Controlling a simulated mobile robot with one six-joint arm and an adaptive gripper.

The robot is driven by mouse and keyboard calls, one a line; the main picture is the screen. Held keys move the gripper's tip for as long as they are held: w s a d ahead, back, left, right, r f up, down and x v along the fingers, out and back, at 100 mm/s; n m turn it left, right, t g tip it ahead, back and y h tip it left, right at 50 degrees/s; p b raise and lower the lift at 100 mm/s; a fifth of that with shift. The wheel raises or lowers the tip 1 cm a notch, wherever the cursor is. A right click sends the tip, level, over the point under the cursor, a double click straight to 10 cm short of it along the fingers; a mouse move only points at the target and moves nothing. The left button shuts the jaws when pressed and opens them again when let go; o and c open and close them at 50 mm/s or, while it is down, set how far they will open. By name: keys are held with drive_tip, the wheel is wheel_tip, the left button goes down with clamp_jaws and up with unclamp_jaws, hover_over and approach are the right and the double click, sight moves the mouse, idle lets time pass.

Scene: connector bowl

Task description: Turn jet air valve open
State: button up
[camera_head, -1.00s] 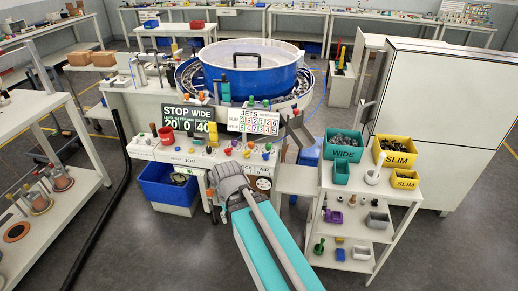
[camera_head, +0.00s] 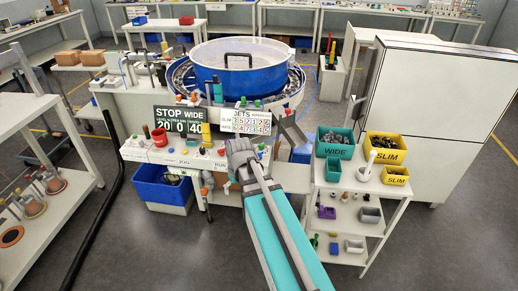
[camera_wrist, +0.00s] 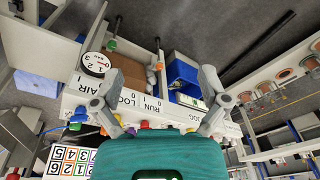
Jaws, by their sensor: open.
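The machine's front panel (camera_head: 178,152) bears a row of coloured knobs. In the wrist view, a round gauge (camera_wrist: 95,65) marked 1 2 3 BAR sits beside the word AIR. A green knob (camera_wrist: 111,45) is next to it, and coloured knobs line the panel edge near the fingers. I cannot tell which knob is the jet air valve or whether it is open. My gripper (camera_wrist: 157,95) is open, its fingers spread over the panel, with no object visibly held. In the head view my gripper (camera_head: 240,152) is at the panel's right part and hides some of it.
A blue bowl (camera_head: 248,80) stands behind the panel. A blue bin (camera_head: 160,190) is below left. A cart at right holds a green WIDE bin (camera_head: 334,143) and yellow SLIM bins (camera_head: 384,148).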

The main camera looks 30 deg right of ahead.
drive_tip(key=w+d+r+t+p, duration=0.2)
drive_tip(key=w+d+r+p, duration=0.25)
drive_tip(key=w+d, duration=0.4)
drive_tip(key=n+t+p, duration=0.1)
drive_tip(key=n+p, duration=0.1)
approach(260, 153)
drive_tip(key=v, duration=0.5)
drive_tip(key=shift+d+f, duration=0.1)
drive_tip(key=shift+f, duration=0.05)
drive_tip(key=shift+f, duration=0.15)
drive_tip(key=b+x, duration=1.3)
drive_tip(key=shift+w+f, duration=0.2)
drive_tip(key=shift+a, duration=0.2)
drive_tip(key=c, duration=1.2)
